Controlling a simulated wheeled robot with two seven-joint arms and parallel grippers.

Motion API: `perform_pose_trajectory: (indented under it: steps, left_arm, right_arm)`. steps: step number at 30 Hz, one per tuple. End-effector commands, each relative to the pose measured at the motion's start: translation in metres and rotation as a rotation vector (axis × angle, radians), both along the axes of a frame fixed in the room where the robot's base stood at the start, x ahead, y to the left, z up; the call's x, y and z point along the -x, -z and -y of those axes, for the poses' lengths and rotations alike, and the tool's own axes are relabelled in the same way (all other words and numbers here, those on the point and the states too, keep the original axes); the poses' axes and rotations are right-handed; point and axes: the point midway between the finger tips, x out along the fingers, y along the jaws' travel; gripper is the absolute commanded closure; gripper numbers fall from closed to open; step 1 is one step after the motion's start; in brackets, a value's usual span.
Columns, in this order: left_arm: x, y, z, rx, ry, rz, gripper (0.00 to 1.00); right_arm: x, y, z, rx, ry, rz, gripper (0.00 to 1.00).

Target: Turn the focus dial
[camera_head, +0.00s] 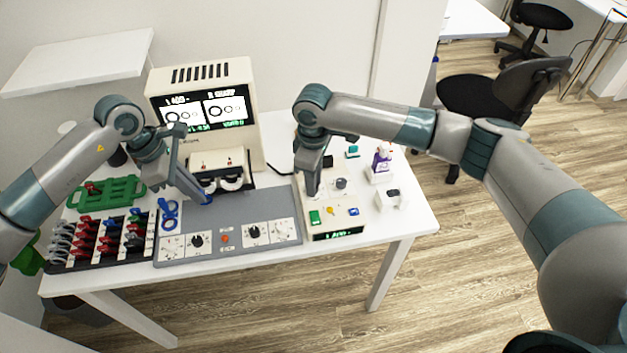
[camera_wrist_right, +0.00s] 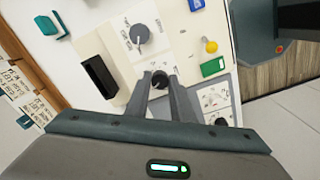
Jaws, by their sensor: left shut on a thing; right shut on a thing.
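My right gripper (camera_head: 313,194) reaches down onto the left part of the white control box (camera_head: 346,225). In the right wrist view its fingers (camera_wrist_right: 160,84) are closed around a small black dial (camera_wrist_right: 159,77). A larger grey dial (camera_wrist_right: 139,34) stands beside it on the box, and also shows in the head view (camera_head: 341,183). I cannot read which is the focus dial. My left gripper (camera_head: 206,199) is low over the grey console (camera_head: 222,214), shut on a small blue thing mostly hidden by its fingers.
A cream machine (camera_head: 203,72) with a lit screen (camera_head: 205,108) stands behind. A rack of coloured pieces (camera_head: 103,242), a green tray (camera_head: 106,191) and blue rings (camera_head: 168,213) are at the left. A purple-and-white bottle (camera_head: 382,163) stands right of the control box.

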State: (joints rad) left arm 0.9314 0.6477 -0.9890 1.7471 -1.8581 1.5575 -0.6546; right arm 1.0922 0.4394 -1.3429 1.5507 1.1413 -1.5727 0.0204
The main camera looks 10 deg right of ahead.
Motion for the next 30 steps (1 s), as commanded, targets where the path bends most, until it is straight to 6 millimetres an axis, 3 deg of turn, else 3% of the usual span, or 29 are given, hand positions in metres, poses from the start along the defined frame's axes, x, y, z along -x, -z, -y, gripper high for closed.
perform_pose_trajectory:
  steps: [12, 29, 30]
  left_arm:
    - [0.0, -0.0002, 0.0, 0.0, 0.0, 0.0, 1.0]
    - [0.0, -0.0002, 0.0, 0.0, 0.0, 0.0, 1.0]
    - [0.0, -0.0002, 0.0, 0.0, 0.0, 0.0, 1.0]
  right_arm:
    - [-0.0011, -0.0013, -0.0001, -0.001, -0.266, 0.003, 1.0]
    - [-0.0015, -0.0017, -0.0002, -0.001, -0.316, 0.003, 1.0]
    - [-0.0015, -0.0017, -0.0002, -0.001, -0.315, 0.004, 0.74]
